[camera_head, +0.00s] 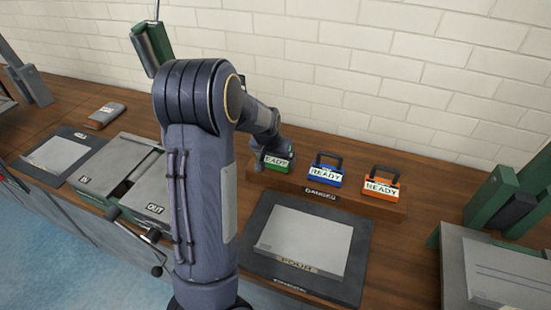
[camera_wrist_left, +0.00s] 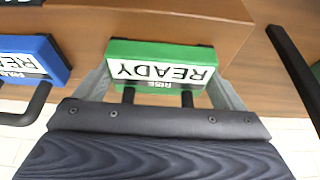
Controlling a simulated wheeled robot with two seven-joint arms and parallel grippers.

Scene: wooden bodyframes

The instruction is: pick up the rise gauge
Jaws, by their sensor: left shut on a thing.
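The rise gauge is a green block with a white READY plate and a dark handle (camera_head: 280,161). It stands at the left end of a raised wooden ledge. In the left wrist view the gauge (camera_wrist_left: 160,68) appears upside down, with a small RISE label. My left gripper (camera_head: 268,153) reaches down over it; in the left wrist view the gripper's (camera_wrist_left: 163,82) two grey fingers lie on either side of the gauge, shut on it. I cannot tell whether the gauge is touching the ledge. My right gripper is not in view.
A blue READY gauge (camera_head: 325,175) and an orange one (camera_head: 381,187) stand to the right on the ledge (camera_head: 340,196), above a DANGER label. A dark-framed plate (camera_head: 305,241) lies in front. IN and OUT boxes (camera_head: 117,165) are left. A brick wall (camera_head: 390,70) stands behind.

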